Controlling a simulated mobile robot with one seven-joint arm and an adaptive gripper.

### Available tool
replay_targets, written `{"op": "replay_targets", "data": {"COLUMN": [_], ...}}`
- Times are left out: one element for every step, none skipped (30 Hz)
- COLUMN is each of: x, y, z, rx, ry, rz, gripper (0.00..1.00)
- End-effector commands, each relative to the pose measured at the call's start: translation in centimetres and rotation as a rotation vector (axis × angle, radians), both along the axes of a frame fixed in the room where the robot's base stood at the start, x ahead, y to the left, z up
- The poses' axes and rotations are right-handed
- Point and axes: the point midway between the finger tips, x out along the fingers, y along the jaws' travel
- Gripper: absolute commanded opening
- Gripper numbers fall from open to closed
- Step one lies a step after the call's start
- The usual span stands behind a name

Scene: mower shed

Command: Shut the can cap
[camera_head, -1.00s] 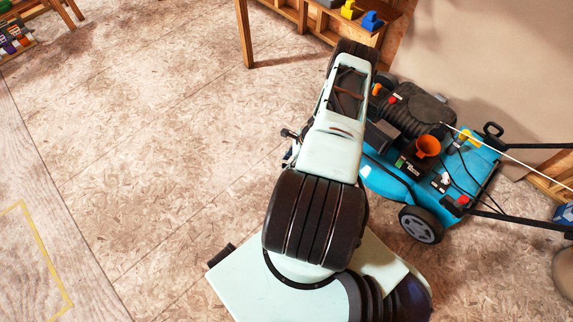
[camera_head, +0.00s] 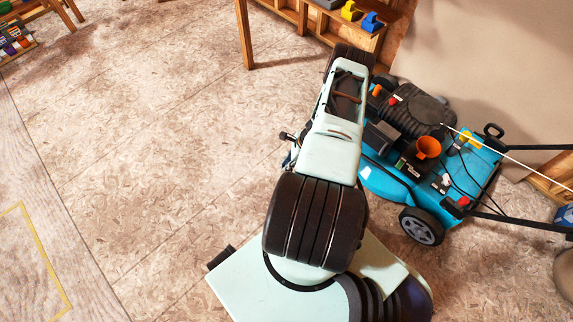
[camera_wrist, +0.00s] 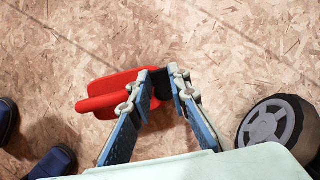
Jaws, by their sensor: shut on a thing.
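A red can (camera_wrist: 112,92) stands on the chipboard floor and shows from above in the wrist view. A dark cap (camera_wrist: 157,88) at its right end lies between the tips of my gripper (camera_wrist: 160,80). The blue-padded fingers are close together and shut on this cap, which they partly hide. I cannot tell how far the cap is closed. In the head view my own arm covers the gripper and the can.
A blue lawn mower (camera_head: 430,150) with an orange funnel (camera_head: 427,147) stands right of my arm. Its wheel (camera_wrist: 270,125) is close to my gripper on the right. Dark blue shoes (camera_wrist: 55,162) are at lower left. A wooden bench (camera_head: 245,35) stands behind. Floor to the left is clear.

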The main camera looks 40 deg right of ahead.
Motion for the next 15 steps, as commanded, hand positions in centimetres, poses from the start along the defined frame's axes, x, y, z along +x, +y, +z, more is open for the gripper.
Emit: {"op": "replay_targets", "data": {"x": [0.04, 0.06, 0.11, 0.14, 0.17, 0.20, 0.24, 0.29, 0.35, 0.41, 0.44, 0.51, 0.56, 0.64, 0.70], "y": [0.04, 0.06, 0.08, 0.12, 0.15, 0.19, 0.23, 0.31, 0.40, 0.45, 0.48, 0.57, 0.61, 0.68, 0.75], "z": [0.00, -0.02, -0.03, -0.05, -0.06, -0.09, -0.13, -0.16, -0.22, -0.28, -0.34, -0.41, -0.46, -0.51, -0.61], "rx": [-0.005, -0.009, -0.014, -0.020, -0.025, -0.034, -0.043, -0.051, -0.062, -0.073, -0.083, -0.096, -0.108, -0.119, -0.134], "ry": [0.003, 0.007, 0.011, 0.015, 0.021, 0.029, 0.036, 0.042, 0.052, 0.061, 0.069, 0.082, 0.091, 0.100, 0.112], "rz": [0.002, 0.002, 0.003, 0.003, 0.003, 0.003, 0.005, 0.006, 0.006, 0.007, 0.008, 0.007, 0.008, 0.008, 0.009], "gripper": [0.00, 0.00, 0.00, 0.00, 0.00, 0.00, 0.00, 0.00, 0.00, 0.00, 0.00, 0.00, 0.00, 0.00, 0.00]}}
